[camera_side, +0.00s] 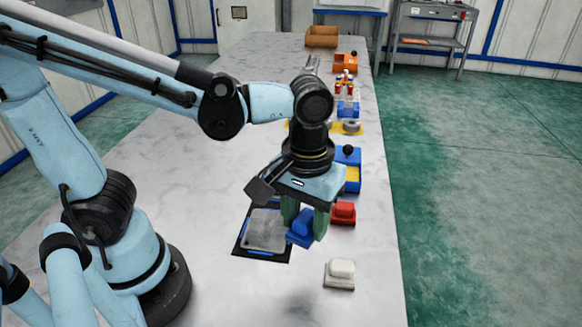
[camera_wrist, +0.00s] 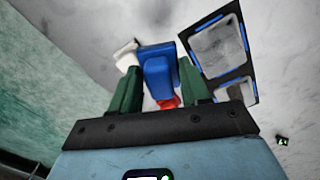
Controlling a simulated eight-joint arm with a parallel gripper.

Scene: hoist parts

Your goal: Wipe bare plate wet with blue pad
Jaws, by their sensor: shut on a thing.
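My gripper (camera_side: 305,218) has green fingers and is shut on the blue pad (camera_side: 301,229), which appears to be held above the table. In the wrist view the blue pad (camera_wrist: 158,72) sits between the two fingers. The grey plate (camera_side: 266,230) lies in a dark frame with blue strips, just left of the pad in the side view. In the wrist view a large grey panel (camera_wrist: 214,46) and a smaller one (camera_wrist: 238,92) show in that frame, right of the pad. The pad is apart from the large panel there. My gripper hides part of the frame in the side view.
A white pad (camera_side: 341,268) on a light base stands nearer the front, and a red pad (camera_side: 343,211) stands right of my gripper. Blue, yellow and orange parts line the table's right side, with a brown box (camera_side: 321,36) at the far end.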

